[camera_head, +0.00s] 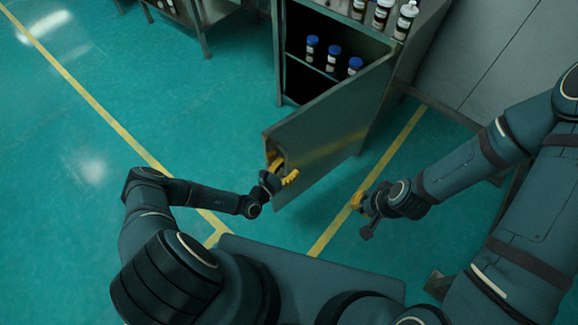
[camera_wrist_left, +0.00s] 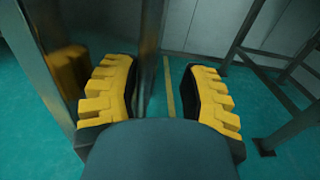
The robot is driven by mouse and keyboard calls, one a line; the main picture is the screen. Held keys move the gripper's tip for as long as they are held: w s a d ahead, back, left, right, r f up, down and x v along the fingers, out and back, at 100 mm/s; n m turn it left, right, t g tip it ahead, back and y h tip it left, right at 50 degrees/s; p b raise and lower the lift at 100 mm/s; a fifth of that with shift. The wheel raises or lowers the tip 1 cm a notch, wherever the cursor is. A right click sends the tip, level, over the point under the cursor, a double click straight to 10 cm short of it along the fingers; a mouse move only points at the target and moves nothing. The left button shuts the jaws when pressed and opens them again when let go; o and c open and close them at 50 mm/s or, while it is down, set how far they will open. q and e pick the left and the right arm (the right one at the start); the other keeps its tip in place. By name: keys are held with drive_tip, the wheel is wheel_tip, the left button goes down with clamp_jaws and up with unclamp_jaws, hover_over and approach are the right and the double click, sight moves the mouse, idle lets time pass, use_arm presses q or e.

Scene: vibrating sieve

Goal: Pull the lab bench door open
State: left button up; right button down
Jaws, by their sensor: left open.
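The lab bench door (camera_head: 325,135) is a grey metal panel. It stands swung out from the cabinet, which shows its dark inside. My left gripper (camera_head: 283,172) is at the door's free outer edge, with yellow fingers showing at the edge and in front of the panel. In the left wrist view, my left gripper (camera_wrist_left: 160,88) has its two yellow fingers wide apart, with a metal panel edge between them; I cannot tell whether they touch it. My right gripper (camera_head: 362,207) is right of the door, apart from it; its finger opening is unclear.
Blue-capped bottles (camera_head: 333,57) stand on a shelf inside the cabinet. More bottles (camera_head: 382,14) stand on the bench top (camera_head: 425,22). Another metal table (camera_head: 205,22) is at the back left. Green floor (camera_head: 110,120) with yellow lines is clear left of the door.

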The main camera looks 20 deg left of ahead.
use_arm(q)
drive_tip(key=v, duration=1.1)
drive_tip(key=shift+s+a, duration=0.15)
drive_tip(key=shift+s, duration=0.05)
drive_tip(key=s+d+r+m+g+h+b, duration=0.1)
drive_tip(key=s+d+r+m+g+h, duration=0.15)
drive_tip(key=s+d+m+g, duration=0.45)
drive_tip(key=s+d+r+m+g+h, duration=0.1)
drive_tip(key=s+d+r+m+g, duration=0.25)
drive_tip(key=m+g, duration=0.75)
drive_tip(key=w+a+r+m+t+y+b, duration=0.1)
drive_tip(key=w+r+m+t+y, duration=0.2)
drive_tip(key=w+r+m+y, duration=0.3)
wheel_tip(320, 180, up, 2)
drive_tip(key=m+y, duration=0.1)
drive_tip(key=m, duration=0.4)
drive_tip(key=shift+a+t, duration=0.25)
drive_tip(key=shift+t, duration=0.15)
